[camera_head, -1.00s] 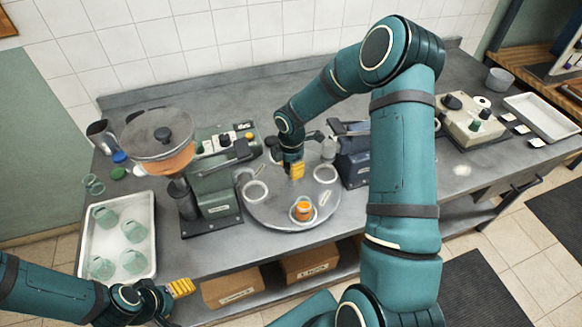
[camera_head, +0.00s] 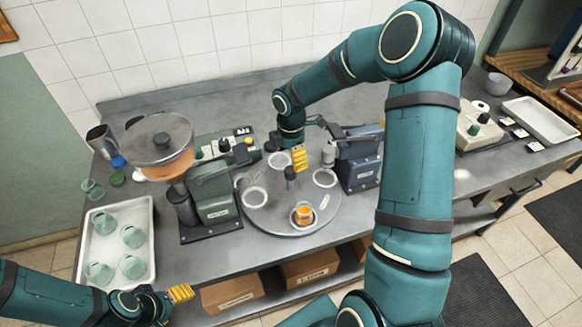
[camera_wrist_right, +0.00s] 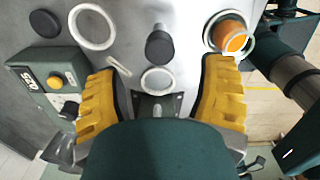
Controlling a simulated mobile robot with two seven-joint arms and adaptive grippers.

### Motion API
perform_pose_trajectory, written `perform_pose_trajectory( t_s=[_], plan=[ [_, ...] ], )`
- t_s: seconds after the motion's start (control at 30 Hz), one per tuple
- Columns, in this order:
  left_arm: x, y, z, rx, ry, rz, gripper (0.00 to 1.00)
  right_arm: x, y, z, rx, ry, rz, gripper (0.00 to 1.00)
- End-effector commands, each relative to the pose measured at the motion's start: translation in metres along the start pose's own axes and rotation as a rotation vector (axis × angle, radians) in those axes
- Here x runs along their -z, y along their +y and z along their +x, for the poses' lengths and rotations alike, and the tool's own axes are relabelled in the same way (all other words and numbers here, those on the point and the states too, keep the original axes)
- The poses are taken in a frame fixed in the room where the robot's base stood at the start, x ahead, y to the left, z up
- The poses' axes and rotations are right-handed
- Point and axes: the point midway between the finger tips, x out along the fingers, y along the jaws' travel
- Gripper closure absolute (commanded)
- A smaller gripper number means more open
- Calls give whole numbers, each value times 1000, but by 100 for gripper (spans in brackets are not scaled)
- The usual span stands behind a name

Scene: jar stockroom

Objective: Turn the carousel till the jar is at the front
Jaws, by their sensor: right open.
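The carousel (camera_head: 262,215) is a round grey turntable with several white rings and a dark centre post (camera_head: 291,178). A jar with orange contents (camera_head: 303,215) stands in a ring near the carousel's front edge; the jar also shows at the upper right of the right wrist view (camera_wrist_right: 232,38). My right gripper (camera_head: 299,160) is over the back part of the carousel, behind the post. In the right wrist view (camera_wrist_right: 161,72) its yellow fingers are apart, with nothing between them but an empty ring below. My left gripper (camera_head: 182,292) is at the lower left, away from the carousel; its opening is unclear.
A dark green machine with a hopper (camera_head: 212,198) stands close to the carousel's left, and a blue-grey machine (camera_head: 358,160) close to its right. A white tray (camera_head: 151,245) with several green glass jars lies at left. Cardboard boxes (camera_head: 232,292) sit on the shelf below.

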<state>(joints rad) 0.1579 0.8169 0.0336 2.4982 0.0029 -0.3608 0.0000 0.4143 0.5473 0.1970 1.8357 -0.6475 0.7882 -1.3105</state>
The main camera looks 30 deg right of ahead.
Motion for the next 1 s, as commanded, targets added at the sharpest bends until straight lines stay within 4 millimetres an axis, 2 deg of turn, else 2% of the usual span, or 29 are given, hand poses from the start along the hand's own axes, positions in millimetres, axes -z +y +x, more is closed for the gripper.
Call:
perform_pose_trajectory(
  t_s=[0.1,0.3,1.0],
  plan=[
    [0,0,0,0,0,0,36,0,0,-23,-3,-1,0,30],
    [0,0,0,0,0,0,36,0,0,-43,-1,0,0,30],
    [0,0,0,0,0,0,36,0,0,-47,1,0,0,30]
  ],
)
